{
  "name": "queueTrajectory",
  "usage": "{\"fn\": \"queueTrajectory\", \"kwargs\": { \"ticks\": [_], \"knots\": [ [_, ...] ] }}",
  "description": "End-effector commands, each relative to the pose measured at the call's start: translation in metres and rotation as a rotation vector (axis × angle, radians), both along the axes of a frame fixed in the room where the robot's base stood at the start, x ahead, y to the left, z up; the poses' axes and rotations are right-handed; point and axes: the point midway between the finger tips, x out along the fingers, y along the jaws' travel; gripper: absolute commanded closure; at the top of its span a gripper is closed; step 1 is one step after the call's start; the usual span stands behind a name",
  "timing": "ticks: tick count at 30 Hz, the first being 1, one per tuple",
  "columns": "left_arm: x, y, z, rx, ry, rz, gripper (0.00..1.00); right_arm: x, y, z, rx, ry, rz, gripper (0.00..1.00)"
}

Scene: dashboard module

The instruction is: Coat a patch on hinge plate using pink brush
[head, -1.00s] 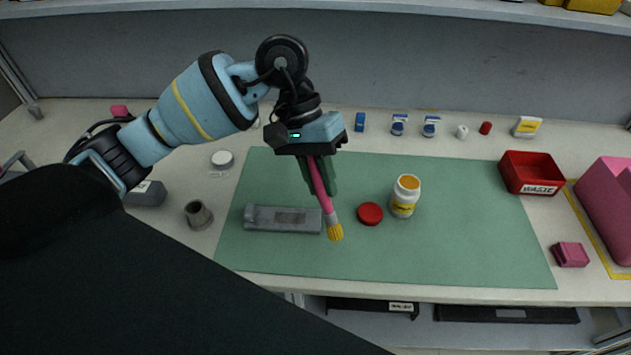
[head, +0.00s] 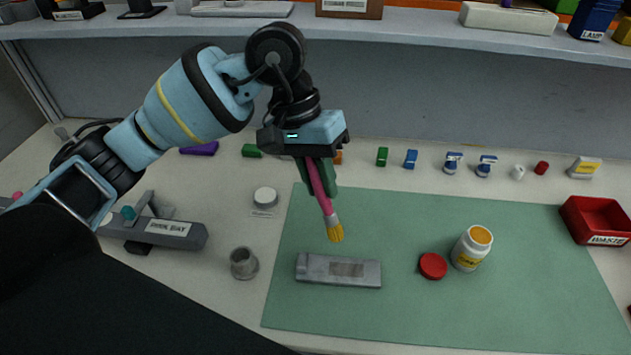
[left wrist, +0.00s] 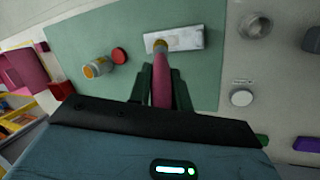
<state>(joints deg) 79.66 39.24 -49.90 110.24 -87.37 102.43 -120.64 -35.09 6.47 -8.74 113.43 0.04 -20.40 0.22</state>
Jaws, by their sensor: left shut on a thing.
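My left gripper (head: 321,176) is shut on the pink handle of the brush (head: 322,195), which points down with yellow bristles (head: 336,233). The grey hinge plate (head: 312,268) lies on the green mat, with a darker patch (head: 347,269) on its top. In the head view the bristles show just above the plate's far edge, apart from it. In the left wrist view the brush tip (left wrist: 160,45) overlaps the plate (left wrist: 187,39); their gap cannot be told there. An open white jar (head: 466,257) with orange-yellow contents stands right of the plate. My right gripper is out of view.
A red lid (head: 433,266) lies between plate and jar. A grey metal cup (head: 243,263) and a white round item (head: 265,197) stand left of the green mat (head: 400,215). A red waste bin (head: 598,220) is at the right. A shelf (head: 410,28) runs above the back.

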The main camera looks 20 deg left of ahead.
Motion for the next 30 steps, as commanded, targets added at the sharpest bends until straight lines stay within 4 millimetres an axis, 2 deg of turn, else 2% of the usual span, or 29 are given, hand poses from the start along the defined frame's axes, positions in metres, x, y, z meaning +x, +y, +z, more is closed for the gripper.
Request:
{"fn": "queueTrajectory", "kwargs": {
  "ticks": [14,20,30],
  "knots": [
    [0.001,-0.002,0.001,0.005,-0.008,-0.004,1.0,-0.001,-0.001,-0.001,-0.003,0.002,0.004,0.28],
    [0.0,-0.001,-0.012,0.005,-0.007,-0.005,1.0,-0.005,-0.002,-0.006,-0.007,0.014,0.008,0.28],
    [0.0,-0.001,-0.044,0.005,-0.005,-0.004,1.0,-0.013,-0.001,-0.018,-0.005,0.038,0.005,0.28]
  ]
}}
